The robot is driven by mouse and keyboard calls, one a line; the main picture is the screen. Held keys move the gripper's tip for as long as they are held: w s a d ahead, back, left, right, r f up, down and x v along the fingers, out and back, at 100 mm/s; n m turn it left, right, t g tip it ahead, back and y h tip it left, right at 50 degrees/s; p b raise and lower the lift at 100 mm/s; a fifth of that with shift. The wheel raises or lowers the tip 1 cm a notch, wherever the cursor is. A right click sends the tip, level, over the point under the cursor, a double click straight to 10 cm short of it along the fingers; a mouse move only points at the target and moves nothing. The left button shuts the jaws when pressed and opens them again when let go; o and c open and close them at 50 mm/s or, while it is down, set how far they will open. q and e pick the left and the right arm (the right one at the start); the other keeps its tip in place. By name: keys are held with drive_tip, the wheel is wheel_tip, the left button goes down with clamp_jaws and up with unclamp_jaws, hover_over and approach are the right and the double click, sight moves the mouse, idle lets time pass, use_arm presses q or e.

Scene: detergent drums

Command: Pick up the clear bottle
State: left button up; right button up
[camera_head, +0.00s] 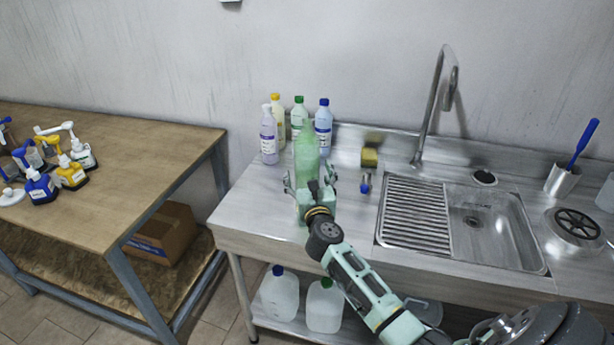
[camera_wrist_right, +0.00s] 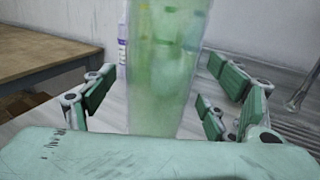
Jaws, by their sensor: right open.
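The clear bottle (camera_head: 307,155) is tall, see-through and tinted green. It stands upright on the left part of the metal counter (camera_head: 255,215). My right gripper (camera_head: 309,181) is at the front of the bottle's lower part, with its fingers spread to either side. In the right wrist view the bottle (camera_wrist_right: 165,70) stands between the open fingers of the right gripper (camera_wrist_right: 160,92), with a gap visible on each side. The bottle's base is hidden behind the gripper's palm. My left gripper is not in view.
Close behind the bottle stand a purple-labelled bottle (camera_head: 268,137), a yellow-capped bottle (camera_head: 278,115), a green-capped bottle (camera_head: 299,117) and a blue-capped bottle (camera_head: 323,127). To the right are a sponge (camera_head: 369,158), a small blue-and-red item (camera_head: 365,183) and the sink (camera_head: 485,225).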

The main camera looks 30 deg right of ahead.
drive_tip(key=shift+x, duration=0.9)
drive_tip(key=shift+a, duration=0.1)
drive_tip(key=c, duration=1.3)
drive_tip(key=shift+o, duration=0.2)
drive_tip(key=shift+r, duration=0.15)
